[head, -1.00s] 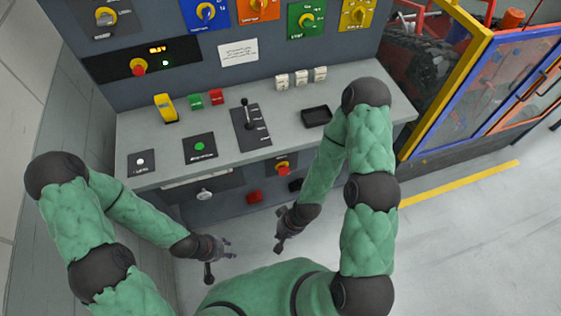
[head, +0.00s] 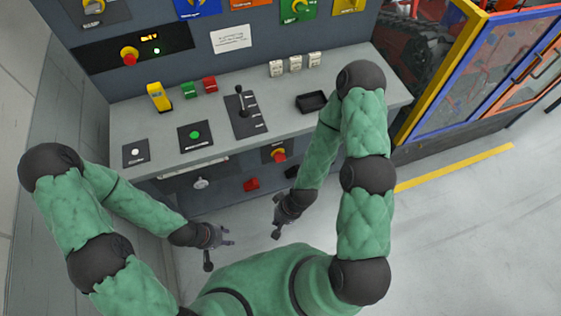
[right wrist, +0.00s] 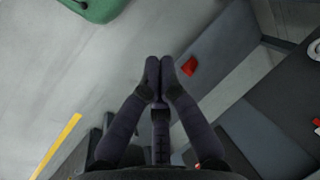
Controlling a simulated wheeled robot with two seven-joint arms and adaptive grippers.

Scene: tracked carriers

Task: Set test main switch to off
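No label that I can read names the test main switch. One red rotary knob on a yellow base (head: 130,57) is on the upper left panel beside a lit display. My right gripper (head: 277,231) also hangs low before the cabinet, touching nothing. In the right wrist view its fingers (right wrist: 159,76) are together and empty.
The sloped desk (head: 225,148) carries a black lever (head: 240,98), green button (head: 195,135), black tray (head: 311,102) and several small switches. A red block (head: 251,185) is low on the front. A yellow-framed fence (head: 440,75) stands right. Floor at right (head: 460,220) is clear.

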